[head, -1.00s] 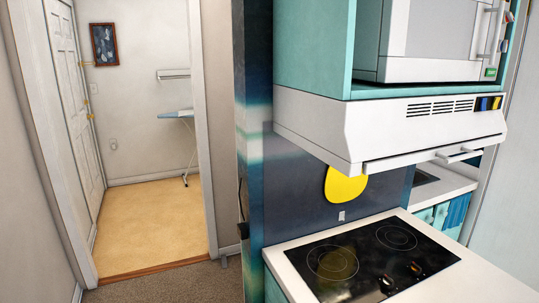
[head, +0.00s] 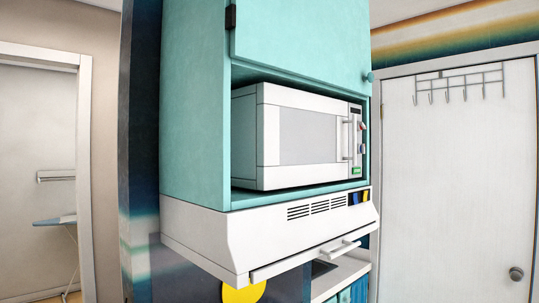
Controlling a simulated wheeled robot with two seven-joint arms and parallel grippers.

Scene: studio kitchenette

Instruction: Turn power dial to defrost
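A white microwave (head: 300,137) sits in an open niche of the teal cabinet (head: 195,110), right of the middle of the head view. Its door has a grey window and a vertical handle (head: 347,139). A narrow control panel (head: 356,140) runs down its right edge, with a dark display at the top, small coloured knobs and a green button at the bottom. The panel is seen at a steep angle, so the power dial's setting cannot be read. Neither of my grippers shows in this view.
A white range hood (head: 270,235) juts out under the microwave, with a bar handle at its front. A teal cabinet door (head: 300,40) is above. A white door (head: 455,180) with a hook rack (head: 460,84) is at right, and an ironing board (head: 54,221) at far left.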

